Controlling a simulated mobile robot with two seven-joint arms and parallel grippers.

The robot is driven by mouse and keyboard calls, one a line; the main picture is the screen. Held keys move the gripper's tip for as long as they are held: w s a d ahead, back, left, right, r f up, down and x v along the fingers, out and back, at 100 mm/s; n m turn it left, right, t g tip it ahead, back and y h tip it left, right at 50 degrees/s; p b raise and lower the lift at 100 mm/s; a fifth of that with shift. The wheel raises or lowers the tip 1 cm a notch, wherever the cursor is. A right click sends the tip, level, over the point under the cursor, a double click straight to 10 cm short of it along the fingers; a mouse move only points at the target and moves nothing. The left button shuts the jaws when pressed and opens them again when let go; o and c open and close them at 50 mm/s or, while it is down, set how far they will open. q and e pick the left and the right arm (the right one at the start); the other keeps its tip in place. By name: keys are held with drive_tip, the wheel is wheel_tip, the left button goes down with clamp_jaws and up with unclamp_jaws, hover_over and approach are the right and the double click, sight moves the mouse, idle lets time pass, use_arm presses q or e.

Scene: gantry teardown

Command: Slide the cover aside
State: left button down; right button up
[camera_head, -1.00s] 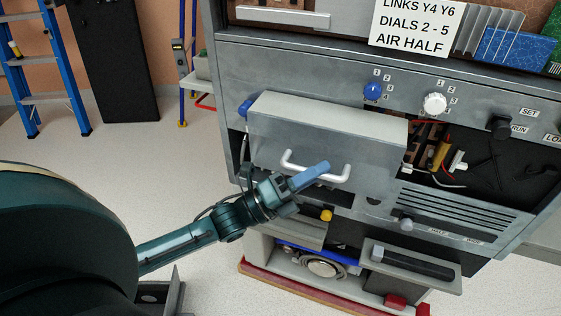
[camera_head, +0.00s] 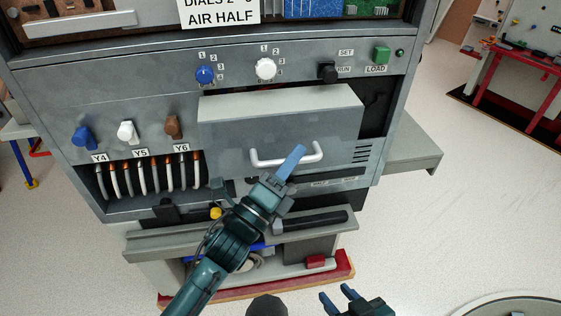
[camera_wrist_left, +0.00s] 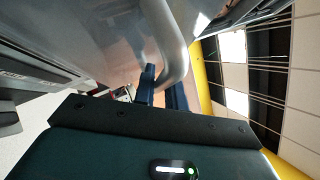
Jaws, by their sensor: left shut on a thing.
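The cover (camera_head: 280,105) is a grey metal box-shaped panel on the cabinet front, with a pale U-shaped handle (camera_head: 265,160). It sits at the right part of the front, over the right-hand opening. My left gripper (camera_head: 292,160) is shut on the handle with its blue fingers. In the left wrist view the handle (camera_wrist_left: 172,45) passes between the blue fingers (camera_wrist_left: 162,90). My right gripper (camera_head: 338,296) is at the bottom edge of the head view, its blue fingers apart and empty, well below the cover.
Left of the cover, a bay with several cables (camera_head: 150,180) is exposed under the Y4, Y5 and Y6 knobs. Dials (camera_head: 265,69) and a green LOAD button (camera_head: 381,55) sit above the cover. A grey side shelf (camera_head: 410,145) stands at right.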

drive_tip(key=shift+d, duration=0.1)
use_arm(q)
drive_tip(key=c, duration=1.7)
unclamp_jaws()
drive_tip(key=shift+c, duration=0.2)
drive_tip(key=b+v, duration=0.2)
drive_tip(key=v, duration=1.1)
use_arm(e)
drive_tip(key=shift+w+a+f+m, duration=0.2)
drive_tip(key=shift+w+f+m, duration=0.1)
drive_tip(key=shift+f, duration=0.3)
drive_tip(key=shift+s+f, duration=0.1)
drive_tip(key=shift+s, duration=0.05)
